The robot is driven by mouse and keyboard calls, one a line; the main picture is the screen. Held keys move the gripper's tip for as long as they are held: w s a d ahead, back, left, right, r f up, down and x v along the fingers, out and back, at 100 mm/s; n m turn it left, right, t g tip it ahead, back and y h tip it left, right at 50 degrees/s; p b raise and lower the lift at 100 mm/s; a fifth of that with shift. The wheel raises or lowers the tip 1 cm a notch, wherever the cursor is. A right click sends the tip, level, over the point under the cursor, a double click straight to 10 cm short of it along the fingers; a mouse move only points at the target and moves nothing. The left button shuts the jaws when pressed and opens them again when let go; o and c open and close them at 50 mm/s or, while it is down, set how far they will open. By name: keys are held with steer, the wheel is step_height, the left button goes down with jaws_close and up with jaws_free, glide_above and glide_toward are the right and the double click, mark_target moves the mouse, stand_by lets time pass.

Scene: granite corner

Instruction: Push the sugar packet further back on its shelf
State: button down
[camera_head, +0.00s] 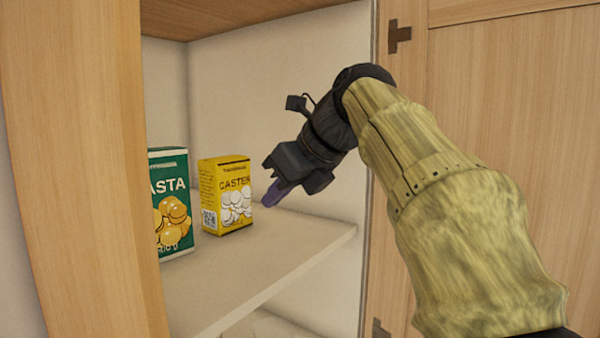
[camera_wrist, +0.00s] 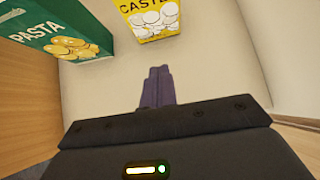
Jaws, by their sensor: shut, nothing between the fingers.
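The sugar packet (camera_head: 226,195) is a yellow box lettered "CASTER". It stands upright on the white shelf (camera_head: 250,262), and shows at the top of the wrist view (camera_wrist: 151,22), partly cut off. My gripper (camera_head: 270,198) is shut and empty, with its purple fingers together. It reaches into the cupboard from the right, and its tips are close to the packet's right side in the head view. In the wrist view the fingertips (camera_wrist: 160,72) point at the packet's front, with a small strip of bare shelf between them.
A green pasta box (camera_head: 171,203) stands just left of the packet and nearer the shelf front. The wooden cupboard side (camera_head: 85,170) is at the left. An open-looking wooden door (camera_head: 510,110) is at the right. The shelf right of the packet is clear.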

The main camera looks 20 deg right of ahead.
steer(key=v, duration=0.6)
steer(key=shift+s, duration=0.1)
stand_by(0.3)
